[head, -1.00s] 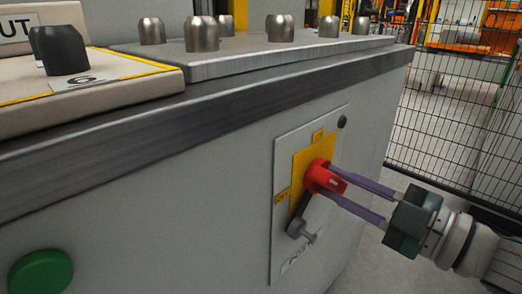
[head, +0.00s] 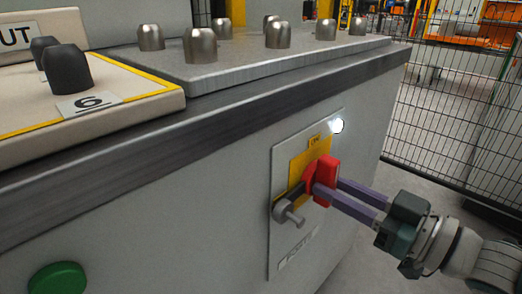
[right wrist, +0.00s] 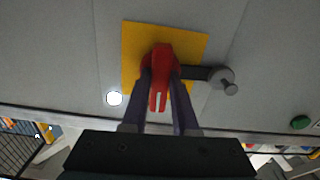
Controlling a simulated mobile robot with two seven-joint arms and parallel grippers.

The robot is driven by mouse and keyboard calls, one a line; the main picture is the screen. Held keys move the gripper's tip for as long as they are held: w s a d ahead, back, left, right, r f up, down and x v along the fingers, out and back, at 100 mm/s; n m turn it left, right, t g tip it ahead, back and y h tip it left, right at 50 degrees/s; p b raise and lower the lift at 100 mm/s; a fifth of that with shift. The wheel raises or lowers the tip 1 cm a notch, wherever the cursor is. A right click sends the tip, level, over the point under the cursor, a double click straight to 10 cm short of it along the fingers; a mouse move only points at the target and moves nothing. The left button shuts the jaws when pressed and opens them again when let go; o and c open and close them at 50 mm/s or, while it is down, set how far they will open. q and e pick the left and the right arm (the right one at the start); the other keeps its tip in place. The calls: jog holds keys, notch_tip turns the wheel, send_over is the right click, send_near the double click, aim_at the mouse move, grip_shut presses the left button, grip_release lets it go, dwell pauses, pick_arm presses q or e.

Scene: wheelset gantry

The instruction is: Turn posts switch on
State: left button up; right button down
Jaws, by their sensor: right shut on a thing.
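The posts switch is a red rotary handle (head: 324,176) on a yellow plate (head: 298,168), set in a grey panel (head: 284,240) on the cabinet's side. The handle stands close to upright in the head view. A small lamp (head: 337,126) at the panel's upper right glows white. My right gripper (head: 326,190) is shut on the red handle, one purple finger on each side. The handle also shows between the fingers in the right wrist view (right wrist: 161,62). A grey lever with a knob (head: 290,215) sticks out beside the handle at lower left. My left gripper is not in view.
A green button (head: 58,278) sits on the cabinet at lower left. Metal posts (head: 201,45) stand on the top plate, and black ones (head: 67,69) on the beige block. A wire fence (head: 440,110) stands behind at right.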

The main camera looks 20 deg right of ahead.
jog(key=shift+m, duration=0.5)
jog(key=c, duration=0.7)
grip_release()
jog(key=p+v, duration=0.1)
jog(key=v, duration=0.9)
jog(key=shift+p, duration=0.4)
